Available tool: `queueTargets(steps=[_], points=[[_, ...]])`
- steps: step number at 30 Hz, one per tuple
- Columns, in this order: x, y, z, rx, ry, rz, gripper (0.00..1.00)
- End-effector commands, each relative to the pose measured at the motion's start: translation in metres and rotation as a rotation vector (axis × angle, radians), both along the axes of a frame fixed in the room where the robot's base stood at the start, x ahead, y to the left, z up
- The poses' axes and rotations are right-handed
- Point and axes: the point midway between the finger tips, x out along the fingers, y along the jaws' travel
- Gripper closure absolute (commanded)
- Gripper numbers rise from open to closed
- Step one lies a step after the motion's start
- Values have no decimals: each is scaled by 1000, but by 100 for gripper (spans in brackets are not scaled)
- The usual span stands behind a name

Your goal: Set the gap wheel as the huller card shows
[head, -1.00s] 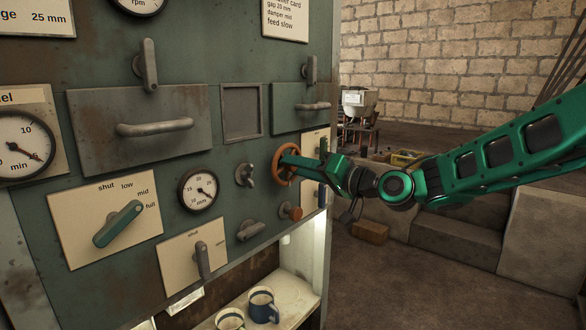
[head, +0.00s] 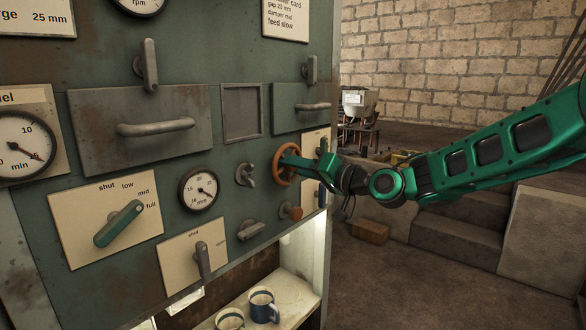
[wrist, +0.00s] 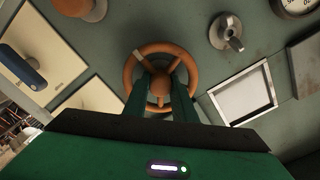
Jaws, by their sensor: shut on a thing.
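The gap wheel, an orange-brown handwheel (head: 285,163), stands on the green panel; it also fills the middle of the wrist view (wrist: 133,65). My gripper (head: 287,162) reaches it from the right, and in the wrist view its two fingers (wrist: 160,88) are shut on the wheel at its middle. The huller card (head: 285,20) at the top reads "gap 20 mm", "damper mid", "feed slow"; its top line is cut off. A round mm dial (head: 198,190) left of the wheel has its needle pointing to the lower right, near its higher marks.
Close around the wheel are a grey knob (head: 245,174), a grey lever (head: 251,230), an orange knob (head: 292,212) and a drawer handle (head: 313,106). A teal lever (head: 118,223) sits on a shut-low-mid-full plate. Mugs (head: 262,305) stand on the shelf below.

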Motion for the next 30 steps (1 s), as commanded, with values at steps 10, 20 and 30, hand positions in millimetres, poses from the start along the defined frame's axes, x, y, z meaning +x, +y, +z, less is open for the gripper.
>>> queueTargets(steps=[10,20,30], points=[[0,-1,-2,-140,-160,-3,98],[0,-1,-3,-339,-398,-2,98],[-1,0,-3,-547,-646,-1,98]])
